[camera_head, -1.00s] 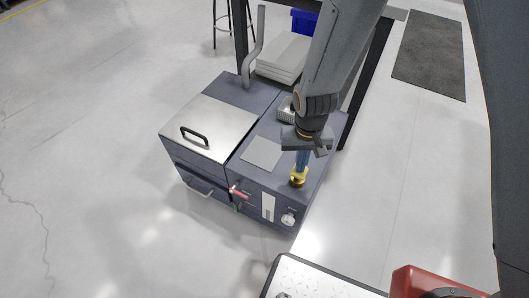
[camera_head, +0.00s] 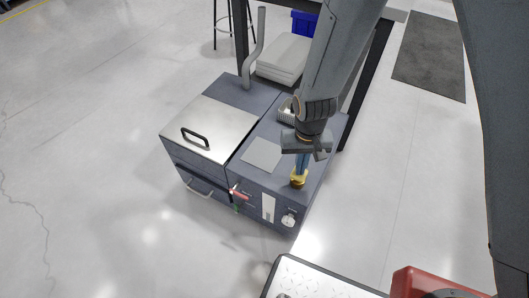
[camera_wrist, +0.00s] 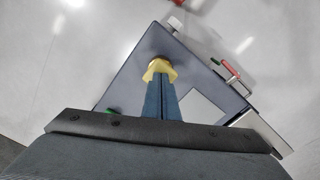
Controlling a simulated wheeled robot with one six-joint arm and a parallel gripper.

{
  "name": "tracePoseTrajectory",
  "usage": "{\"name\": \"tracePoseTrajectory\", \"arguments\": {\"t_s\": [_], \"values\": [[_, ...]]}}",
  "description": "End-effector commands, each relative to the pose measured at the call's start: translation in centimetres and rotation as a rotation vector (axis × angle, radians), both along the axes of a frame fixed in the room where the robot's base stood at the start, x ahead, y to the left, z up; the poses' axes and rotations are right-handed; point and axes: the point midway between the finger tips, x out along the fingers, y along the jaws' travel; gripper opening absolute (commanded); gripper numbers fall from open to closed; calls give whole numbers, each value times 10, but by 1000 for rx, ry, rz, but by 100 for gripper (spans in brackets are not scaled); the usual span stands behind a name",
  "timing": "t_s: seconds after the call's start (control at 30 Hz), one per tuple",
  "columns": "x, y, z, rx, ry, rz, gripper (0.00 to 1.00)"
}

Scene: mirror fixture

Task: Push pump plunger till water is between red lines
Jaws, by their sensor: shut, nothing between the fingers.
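The brass-yellow pump plunger (camera_head: 298,180) stands on the top of the dark blue-grey machine, near its right front edge. It also shows in the wrist view (camera_wrist: 160,68). My gripper (camera_head: 300,172) points down over it with its two blue fingers together. In the wrist view the fingertips (camera_wrist: 158,80) meet the yellow plunger, seemingly touching it from above, with nothing held between them. A narrow white strip (camera_head: 268,207) on the machine's front face may be the level gauge. Its water level and red lines are too small to make out.
The machine's left part has a metal lid (camera_head: 212,125) with a black handle. A red-handled lever (camera_head: 238,192) and a round white dial (camera_head: 288,220) are on the front. A grey pipe (camera_head: 250,60) rises behind. Open floor lies to the left.

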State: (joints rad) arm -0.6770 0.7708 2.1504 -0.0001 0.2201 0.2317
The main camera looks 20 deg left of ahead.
Motion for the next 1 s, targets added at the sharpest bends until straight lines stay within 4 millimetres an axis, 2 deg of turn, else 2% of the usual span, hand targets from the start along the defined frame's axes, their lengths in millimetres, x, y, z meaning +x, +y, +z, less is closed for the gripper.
{"name": "tracePoseTrajectory", "arguments": {"t_s": [0.1, 1.0], "values": [[-1, 0, 12, 0, 1, 0, 0], [0, 0, 77, 0, 0, 0, 0]]}}
